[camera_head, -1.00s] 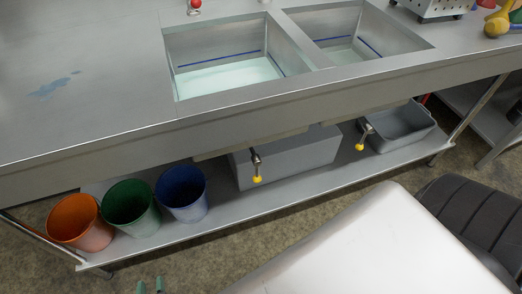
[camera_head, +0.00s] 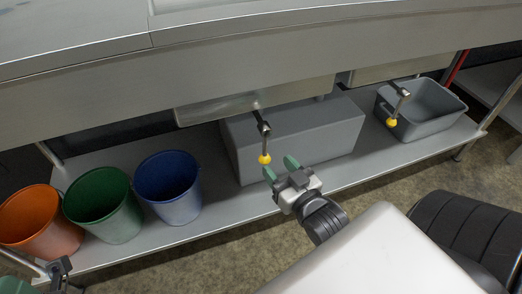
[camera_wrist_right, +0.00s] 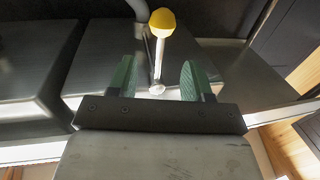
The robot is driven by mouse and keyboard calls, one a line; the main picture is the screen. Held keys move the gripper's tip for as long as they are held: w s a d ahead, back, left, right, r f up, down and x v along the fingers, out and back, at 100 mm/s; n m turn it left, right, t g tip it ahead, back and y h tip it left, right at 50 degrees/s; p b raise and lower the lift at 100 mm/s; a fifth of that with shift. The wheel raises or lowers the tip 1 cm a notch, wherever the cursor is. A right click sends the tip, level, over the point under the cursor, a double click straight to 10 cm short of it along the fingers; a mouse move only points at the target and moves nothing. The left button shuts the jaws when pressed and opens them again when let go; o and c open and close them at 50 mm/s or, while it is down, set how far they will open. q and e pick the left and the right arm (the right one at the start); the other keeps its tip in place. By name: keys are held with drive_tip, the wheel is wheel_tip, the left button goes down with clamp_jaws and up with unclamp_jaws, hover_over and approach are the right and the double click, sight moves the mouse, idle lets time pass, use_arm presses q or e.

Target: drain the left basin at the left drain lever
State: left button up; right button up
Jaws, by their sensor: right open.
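The left drain lever is a metal rod hanging below the left basin, with a yellow knob (camera_head: 264,159) at its lower end. The underside of the left basin (camera_head: 225,108) shows; its inside is out of view. My right gripper (camera_head: 281,168) is open, its green fingertips just below and right of the knob. In the right wrist view, the yellow knob (camera_wrist_right: 162,20) stands above and between the open fingers (camera_wrist_right: 158,74), apart from them. My left gripper (camera_head: 60,272) shows only partly at the lower left edge; its jaw opening is unclear.
A closed-looking grey box (camera_head: 315,140) stands on the shelf behind the left lever. A second yellow-knobbed lever (camera_head: 391,122) hangs over an open grey tub (camera_head: 440,122). Orange (camera_head: 38,228), green (camera_head: 103,212) and blue (camera_head: 168,187) buckets stand at the left.

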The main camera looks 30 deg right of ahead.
sight(266, 154)
drive_tip(key=w+b, duration=0.2)
drive_tip(key=w, duration=0.6)
drive_tip(key=shift+w+d+f, duration=0.1)
drive_tip(key=shift+w+d, duration=0.05)
drive_tip(key=c, duration=0.9)
clamp_jaws()
